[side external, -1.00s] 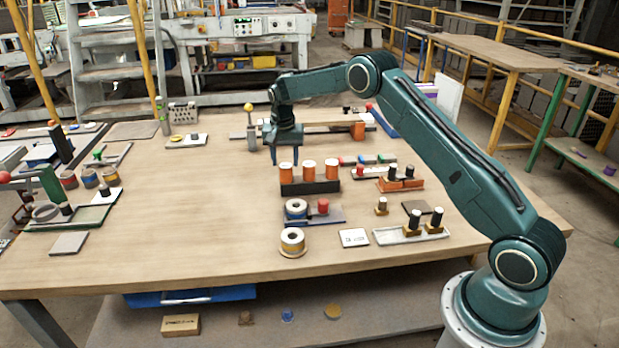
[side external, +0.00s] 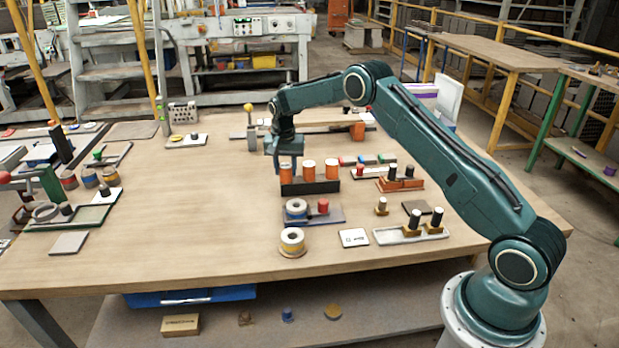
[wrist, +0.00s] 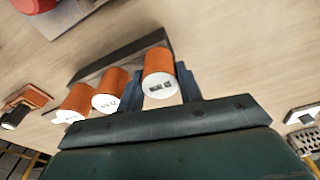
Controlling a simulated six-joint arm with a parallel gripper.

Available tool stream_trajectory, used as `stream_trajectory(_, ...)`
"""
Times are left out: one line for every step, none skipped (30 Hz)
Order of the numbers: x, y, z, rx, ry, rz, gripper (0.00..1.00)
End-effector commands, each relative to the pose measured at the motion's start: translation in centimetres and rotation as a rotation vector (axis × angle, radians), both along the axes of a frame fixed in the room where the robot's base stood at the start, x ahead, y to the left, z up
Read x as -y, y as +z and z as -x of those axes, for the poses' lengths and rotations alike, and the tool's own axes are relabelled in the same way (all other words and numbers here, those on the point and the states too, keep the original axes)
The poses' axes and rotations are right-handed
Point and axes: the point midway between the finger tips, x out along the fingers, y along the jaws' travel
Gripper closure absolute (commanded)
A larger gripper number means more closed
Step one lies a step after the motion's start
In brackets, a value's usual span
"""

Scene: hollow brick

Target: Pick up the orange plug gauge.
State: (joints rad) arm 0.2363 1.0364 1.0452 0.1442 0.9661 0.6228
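Three orange cylinders with white, printed end faces stand in a row in a black holder (side external: 310,188), also seen in the wrist view (wrist: 120,60). The leftmost orange plug gauge (side external: 286,171) lies under my gripper (side external: 285,158) in the side view. In the wrist view, this orange plug gauge (wrist: 159,68) is between the two fingers of my gripper (wrist: 161,82), with a finger on each side. The fingers look open, with narrow gaps beside the gauge. The other orange cylinders, the middle one (side external: 309,169) and the right one (side external: 332,168), stand close beside it.
A spool (side external: 296,208) and a red-topped part (side external: 323,206) sit on a plate in front of the holder. An orange block with dark pegs (side external: 400,182) stands to the right.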

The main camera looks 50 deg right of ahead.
Motion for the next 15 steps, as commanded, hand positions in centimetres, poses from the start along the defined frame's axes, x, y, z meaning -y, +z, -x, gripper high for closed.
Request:
stream_trajectory(-0.01,0.02,-0.01,0.0,0.0,0.0,0.87)
stream_trajectory(-0.01,0.02,-0.01,0.0,0.0,0.0,0.9)
stream_trajectory(0.0,0.06,-0.02,0.001,0.0,0.0,0.9)
stream_trajectory(0.0,0.06,-0.02,0.001,0.0,0.0,0.9)
stream_trajectory(0.0,0.06,-0.02,0.001,0.0,0.0,0.9)
stream_trajectory(0.0,0.06,-0.02,0.001,0.0,0.0,0.9)
stream_trajectory(0.0,0.06,-0.02,0.001,0.0,0.0,0.9)
stream_trajectory(0.0,0.06,-0.02,0.001,0.0,0.0,0.9)
stream_trajectory(0.0,0.1,-0.03,0.001,0.0,0.0,0.9)
stream_trajectory(0.01,0.14,-0.03,0.001,0.0,0.0,0.9)
stream_trajectory(0.0,0.21,-0.04,0.001,0.0,0.0,0.9)
stream_trajectory(0.01,0.35,-0.04,0.001,0.0,0.0,0.9)
stream_trajectory(0.0,0.49,-0.05,0.002,0.0,0.001,0.9)
stream_trajectory(0.01,0.67,-0.06,0.003,0.0,0.001,0.9)
stream_trajectory(0.01,0.96,-0.07,0.003,0.0,0.001,0.9)
